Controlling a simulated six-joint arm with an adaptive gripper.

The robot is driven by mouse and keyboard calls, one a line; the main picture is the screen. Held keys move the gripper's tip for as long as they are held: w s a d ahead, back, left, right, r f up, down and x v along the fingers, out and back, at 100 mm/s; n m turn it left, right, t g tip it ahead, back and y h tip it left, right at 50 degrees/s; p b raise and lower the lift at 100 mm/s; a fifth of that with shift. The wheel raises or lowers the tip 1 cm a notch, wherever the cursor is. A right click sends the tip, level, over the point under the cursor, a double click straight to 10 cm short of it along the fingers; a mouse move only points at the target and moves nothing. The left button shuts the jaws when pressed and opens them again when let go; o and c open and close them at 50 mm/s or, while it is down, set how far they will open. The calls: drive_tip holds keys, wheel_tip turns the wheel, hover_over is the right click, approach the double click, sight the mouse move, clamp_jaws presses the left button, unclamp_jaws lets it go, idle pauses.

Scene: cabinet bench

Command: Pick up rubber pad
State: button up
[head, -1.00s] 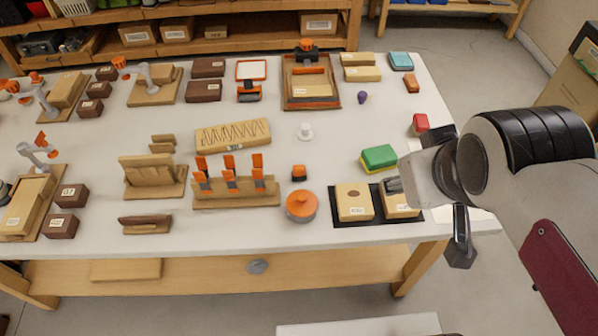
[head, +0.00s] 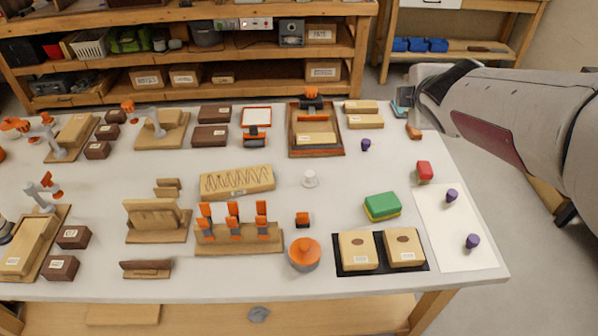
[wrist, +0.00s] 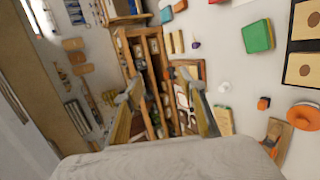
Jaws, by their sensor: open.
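A teal flat block, which looks most like the rubber pad (head: 403,96), lies at the back right of the table. In the head view my gripper and arm partly hide it. It also shows near the top of the wrist view (wrist: 166,14), off to the side of my fingers. My gripper (wrist: 163,88) is open and empty, with its two fingers apart. In the head view its fingers are hard to make out near the back right corner. I see no contact between them and the pad.
Two wooden blocks (head: 363,114) lie left of the pad, and a brown-orange piece (head: 413,132) lies in front of it. A green and yellow sponge (head: 382,206) and a red block (head: 424,171) are nearer. Shelves (head: 190,75) stand behind the table.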

drive_tip(key=w+a+f+n+t+y, duration=0.1)
drive_tip(key=w+a+f+n+y, duration=0.1)
drive_tip(key=w+n, duration=0.3)
drive_tip(key=w+a+f+n+y, duration=0.1)
drive_tip(key=w+f+n, duration=0.1)
drive_tip(key=w+n, duration=0.35)
drive_tip(key=w+a+f+n+g+y, duration=0.1)
drive_tip(key=w+a+f+n+y, duration=0.15)
drive_tip(key=f+n, duration=0.25)
drive_tip(key=w+a+f+n+g+y, duration=0.1)
drive_tip(key=w+a+f+n+y, duration=0.15)
drive_tip(key=f+n, duration=0.25)
drive_tip(key=n+g+y, duration=0.8)
drive_tip(key=n+g, duration=0.2)
drive_tip(key=n, duration=0.7)
approach(303, 220)
drive_tip(key=shift+w+a+f+m, duration=0.25)
drive_tip(key=shift+w+a+f, duration=0.65)
drive_tip(key=shift+a+f, duration=0.1)
drive_tip(key=shift+a, duration=0.1)
drive_tip(key=shift+x, duration=1.2)
